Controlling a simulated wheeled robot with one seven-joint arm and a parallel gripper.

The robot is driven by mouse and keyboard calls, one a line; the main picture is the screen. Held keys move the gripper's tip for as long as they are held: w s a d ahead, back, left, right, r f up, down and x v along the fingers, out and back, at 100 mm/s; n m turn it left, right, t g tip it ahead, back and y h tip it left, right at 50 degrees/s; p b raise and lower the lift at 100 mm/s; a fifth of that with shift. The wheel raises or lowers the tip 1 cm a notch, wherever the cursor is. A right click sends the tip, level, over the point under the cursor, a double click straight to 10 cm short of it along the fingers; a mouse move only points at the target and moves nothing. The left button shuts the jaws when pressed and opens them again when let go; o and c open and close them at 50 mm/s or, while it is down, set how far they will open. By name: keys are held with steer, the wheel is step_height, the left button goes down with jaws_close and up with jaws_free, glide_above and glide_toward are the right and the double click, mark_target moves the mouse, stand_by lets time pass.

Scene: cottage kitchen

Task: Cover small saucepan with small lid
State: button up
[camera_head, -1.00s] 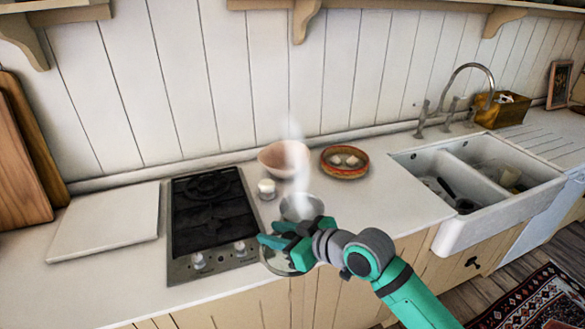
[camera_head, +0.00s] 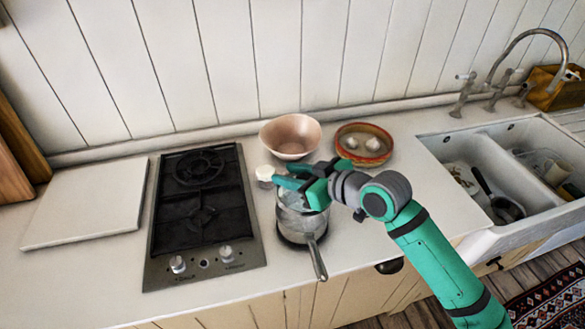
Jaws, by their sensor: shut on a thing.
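The small saucepan (camera_head: 301,228) stands on the counter just right of the hob, with its handle (camera_head: 318,262) pointing toward the front edge. My gripper (camera_head: 290,182) is over the saucepan's top, shut on the small lid (camera_head: 293,203). The lid looks like clear glass and lies at or just above the saucepan's rim. The gripper hides its knob and much of its far side. I cannot tell whether the lid rests fully on the rim.
A black gas hob (camera_head: 203,210) is to the left, with a white board (camera_head: 88,203) beyond it. A small white jar (camera_head: 264,173), a pink bowl (camera_head: 290,136) and a red-rimmed dish (camera_head: 363,145) stand behind the saucepan. A double sink (camera_head: 490,165) is at right.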

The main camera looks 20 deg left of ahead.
steer(key=shift+f, duration=2.7)
steer(key=shift+s, duration=0.2)
steer(key=shift+w, duration=0.2)
steer(key=shift+f, duration=0.35)
steer(key=o, duration=0.9)
steer(key=shift+d, duration=0.1)
